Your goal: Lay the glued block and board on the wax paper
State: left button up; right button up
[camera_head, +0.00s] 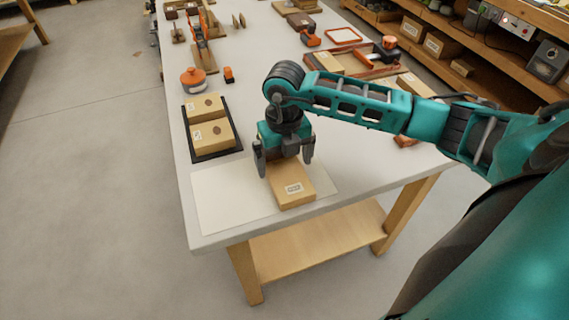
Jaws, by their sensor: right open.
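A tan wooden block (291,189) with a small white label lies at the front of the white bench, over the right part of a pale sheet of wax paper (225,204). I cannot tell whether a separate board is under it. My right gripper (284,168) points down over the block's far end. Its two fingers are spread, one on each side of the block, and I cannot tell whether they touch it. The far end of the block is partly hidden by the gripper. My left gripper is not in view.
A black tray (218,155) holding two tan blocks sits behind the paper. An orange-lidded jar (193,78) stands farther back. A wooden tray (352,65) with tools lies at the right, behind my right arm. The bench's front edge is close to the block.

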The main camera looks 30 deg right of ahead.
aim_at(285, 169)
notch_tip(285, 169, up, 10)
dwell(0.3)
jog(key=shift+s+f, duration=0.1)
dwell(0.4)
